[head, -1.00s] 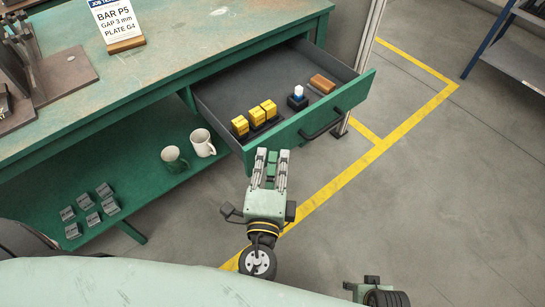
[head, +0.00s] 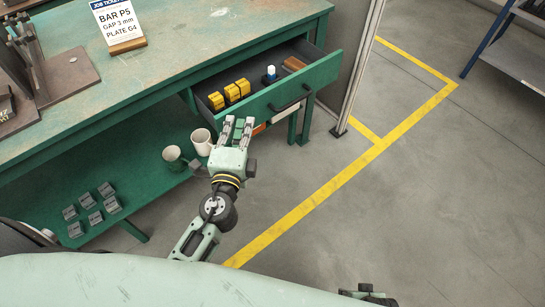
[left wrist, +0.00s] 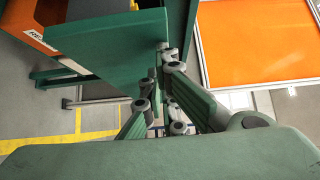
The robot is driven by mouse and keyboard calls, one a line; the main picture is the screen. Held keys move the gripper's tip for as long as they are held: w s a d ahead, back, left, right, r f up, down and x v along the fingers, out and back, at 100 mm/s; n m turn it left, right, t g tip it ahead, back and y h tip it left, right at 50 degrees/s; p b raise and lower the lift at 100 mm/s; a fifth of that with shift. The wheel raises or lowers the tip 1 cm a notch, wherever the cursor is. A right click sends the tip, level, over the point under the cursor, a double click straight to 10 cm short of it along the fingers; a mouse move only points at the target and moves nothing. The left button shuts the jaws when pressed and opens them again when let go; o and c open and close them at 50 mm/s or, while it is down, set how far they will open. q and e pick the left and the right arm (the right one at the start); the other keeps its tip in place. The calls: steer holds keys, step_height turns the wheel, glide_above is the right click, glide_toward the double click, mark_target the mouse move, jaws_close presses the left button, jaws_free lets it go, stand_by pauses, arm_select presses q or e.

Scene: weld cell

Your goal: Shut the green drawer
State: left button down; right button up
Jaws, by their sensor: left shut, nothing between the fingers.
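The green drawer (head: 284,97) sits under the bench top and is partly open; its front panel, with a dark bar handle (head: 291,97), stands out from the bench. Inside are several yellow blocks (head: 231,93), a small blue-and-white item (head: 269,75) and a brown block (head: 294,64). My left gripper (head: 238,121) is shut and empty, its fingertips at the left end of the drawer front, seemingly against it. The left wrist view shows the fingers (left wrist: 159,88) close to the green front panel (left wrist: 112,48); exact contact is hard to tell.
A grey post (head: 358,70) stands right of the drawer. The floor on the right is open, with yellow lines (head: 330,188).

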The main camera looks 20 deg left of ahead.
arm_select(q)
steer(key=w+a, duration=0.2)
steer(key=a, duration=0.1)
steer(key=w+a, duration=0.3)
steer(key=a, duration=0.1)
steer(key=w+a, duration=0.2)
steer(key=a, duration=0.1)
steer(key=shift+w+a, duration=0.3)
steer(key=shift+w, duration=0.05)
steer(key=shift+w+a, duration=0.45)
steer(key=shift+a, duration=0.2)
arm_select(e)
steer(key=shift+w+r, duration=0.2)
steer(key=shift+r, duration=0.1)
arm_select(q)
steer(key=shift+a+r, duration=0.1)
arm_select(e)
steer(key=shift+s, duration=0.2)
steer(key=shift+d, duration=0.1)
